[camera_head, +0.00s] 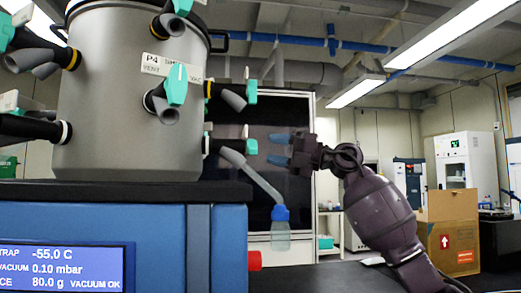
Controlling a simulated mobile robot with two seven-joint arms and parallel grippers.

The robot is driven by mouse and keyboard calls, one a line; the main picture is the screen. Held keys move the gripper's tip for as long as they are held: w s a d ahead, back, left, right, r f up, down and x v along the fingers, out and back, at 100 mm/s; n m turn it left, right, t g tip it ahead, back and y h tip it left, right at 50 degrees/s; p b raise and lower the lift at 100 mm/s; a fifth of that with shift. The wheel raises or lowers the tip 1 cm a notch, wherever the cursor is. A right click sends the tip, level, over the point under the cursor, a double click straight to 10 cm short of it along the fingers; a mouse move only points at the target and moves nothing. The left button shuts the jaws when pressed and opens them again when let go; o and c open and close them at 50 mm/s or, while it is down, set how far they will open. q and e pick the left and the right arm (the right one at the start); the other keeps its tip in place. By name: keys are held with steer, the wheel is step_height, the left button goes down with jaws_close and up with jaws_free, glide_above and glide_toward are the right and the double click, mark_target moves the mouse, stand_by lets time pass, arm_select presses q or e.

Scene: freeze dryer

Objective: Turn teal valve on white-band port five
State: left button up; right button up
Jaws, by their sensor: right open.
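The grey drum (130,100) carries several black ports with teal valve handles. A "P4" label (155,64) is on its front, above a front port with a teal handle (177,85). On the right side, a lower port has a teal valve (251,147), a pale band near the drum and a bent tube down to a blue-capped flask (280,232). I cannot read a port-five label. My right gripper (270,148) is open and empty, its blue fingertips just right of that lower valve, one above the other, seemingly apart from it. My left gripper is not in view.
Another teal valve (251,86) sits above on the right side. The blue dryer base (100,225) has a display (62,267). A red knob (254,261) projects below. A cardboard box (449,232) stands at the back right.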

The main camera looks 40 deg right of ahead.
mark_target(252, 147)
steer(key=shift+x, duration=1)
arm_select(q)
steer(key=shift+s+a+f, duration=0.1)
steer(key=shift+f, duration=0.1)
arm_select(e)
steer(key=shift+x, duration=0.95)
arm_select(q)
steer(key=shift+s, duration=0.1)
arm_select(e)
steer(key=shift+c, duration=0.5)
jaws_close()
